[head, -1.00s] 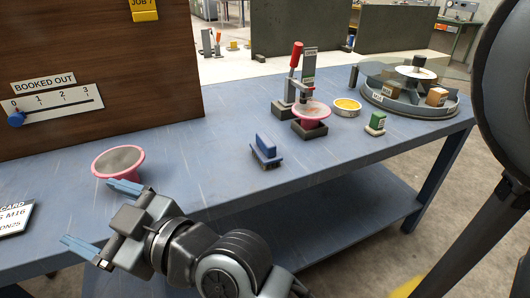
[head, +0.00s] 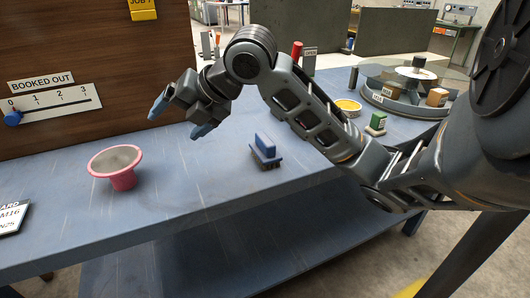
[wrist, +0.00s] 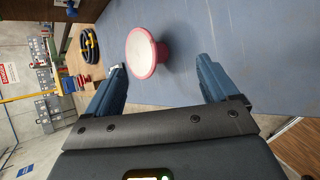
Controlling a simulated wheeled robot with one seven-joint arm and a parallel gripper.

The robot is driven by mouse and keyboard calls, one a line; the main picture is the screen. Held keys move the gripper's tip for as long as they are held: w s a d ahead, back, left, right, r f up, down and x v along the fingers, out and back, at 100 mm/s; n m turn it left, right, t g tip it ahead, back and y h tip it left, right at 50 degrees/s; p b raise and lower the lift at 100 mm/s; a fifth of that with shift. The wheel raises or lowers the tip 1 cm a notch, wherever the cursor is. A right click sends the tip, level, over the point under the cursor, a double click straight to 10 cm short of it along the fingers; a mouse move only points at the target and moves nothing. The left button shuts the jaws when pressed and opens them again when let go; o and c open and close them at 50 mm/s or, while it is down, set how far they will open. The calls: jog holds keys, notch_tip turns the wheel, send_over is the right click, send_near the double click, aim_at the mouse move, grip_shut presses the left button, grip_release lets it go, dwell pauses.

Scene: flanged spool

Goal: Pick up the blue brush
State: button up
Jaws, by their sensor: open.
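The brush does not show in the wrist view.
A pink flanged spool (head: 119,172) stands at the left of the bench and also shows in the wrist view (wrist: 142,54). A green brush (head: 376,124), yellow dish (head: 348,107) and round carousel (head: 412,100) stand at the right. A wooden panel (head: 90,70) rises behind the spool.

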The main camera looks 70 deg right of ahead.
aim_at(265, 139)
jog(key=s+d+f+n+g+h, duration=0.1)
jog(key=s+d+f+g, duration=0.1)
jog(key=s, duration=0.3)
jog(key=s+d+f+n+g+h, duration=0.1)
jog(key=s+d+g, duration=0.1)
jog(key=s+d, duration=0.3)
jog(key=s+d+f+g, duration=0.2)
jog(key=s+d, duration=0.2)
jog(key=s, duration=0.1)
jog(key=shift+s+d+f+n+g+h, duration=0.15)
jog(key=shift+s+f+n+g+h, duration=0.15)
jog(key=shift+n+g+h, duration=0.1)
jog(key=shift+d+f, duration=0.15)
jog(key=shift+f, duration=0.15)
jog(key=shift+w+x, duration=0.15)
jog(key=shift+x, duration=1.6)
jog(key=shift+w+x, duration=0.1)
jog(key=shift+x, duration=1.65)
jog(key=shift+c, duration=0.5)
jog(key=shift+r, duration=0.1)
jog(key=c, duration=1)
jog(key=shift+r, duration=0.1)
